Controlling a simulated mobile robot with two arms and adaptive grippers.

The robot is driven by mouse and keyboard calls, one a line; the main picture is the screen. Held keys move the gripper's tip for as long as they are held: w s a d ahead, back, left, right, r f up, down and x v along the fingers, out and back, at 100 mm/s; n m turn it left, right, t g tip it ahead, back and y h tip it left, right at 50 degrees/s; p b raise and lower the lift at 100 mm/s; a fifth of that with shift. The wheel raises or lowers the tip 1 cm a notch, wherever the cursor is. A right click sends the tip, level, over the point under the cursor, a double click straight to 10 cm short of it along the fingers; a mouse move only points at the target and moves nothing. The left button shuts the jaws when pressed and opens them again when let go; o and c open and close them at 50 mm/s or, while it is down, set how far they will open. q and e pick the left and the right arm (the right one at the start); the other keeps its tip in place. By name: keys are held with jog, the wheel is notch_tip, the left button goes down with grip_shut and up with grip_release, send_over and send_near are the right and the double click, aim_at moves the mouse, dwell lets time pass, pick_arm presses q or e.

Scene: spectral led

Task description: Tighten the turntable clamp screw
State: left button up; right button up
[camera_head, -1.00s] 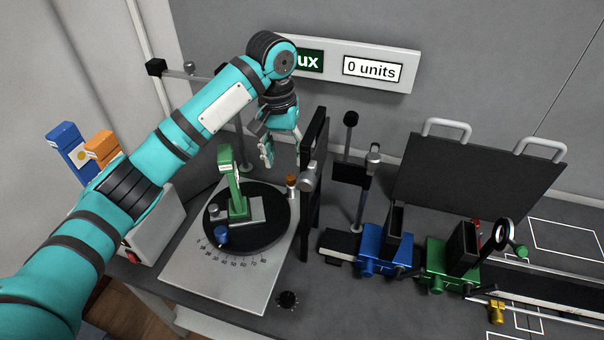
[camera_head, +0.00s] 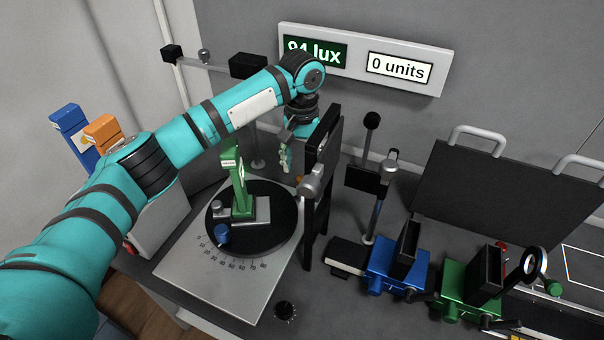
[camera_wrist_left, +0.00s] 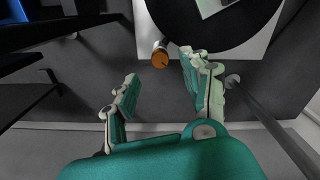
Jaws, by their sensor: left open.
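The turntable is a black disc (camera_head: 280,232) on a light grey base plate (camera_head: 222,283) with an angle scale. A small screw with an orange knob (camera_wrist_left: 160,60), likely the clamp screw, sits at the turntable's edge in the left wrist view. In the head view the orange knob (camera_head: 298,180) is mostly hidden behind the gripper and a black panel. My left gripper (camera_head: 286,160) is open and empty, pointing down beyond the disc. In the left wrist view its fingers (camera_wrist_left: 158,75) are spread, with the knob ahead of the gap, closer to the right fingertip. My right gripper is not visible.
A black upright panel (camera_head: 318,200) is close to the gripper's right. A thin metal post (camera_wrist_left: 275,125) stands beside the right finger in the wrist view. Blue (camera_head: 395,272) and green (camera_head: 462,300) mounts lie right.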

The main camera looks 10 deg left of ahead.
aim_at(302, 176)
pick_arm(q)
jog(key=shift+f, duration=2.75)
grip_shut()
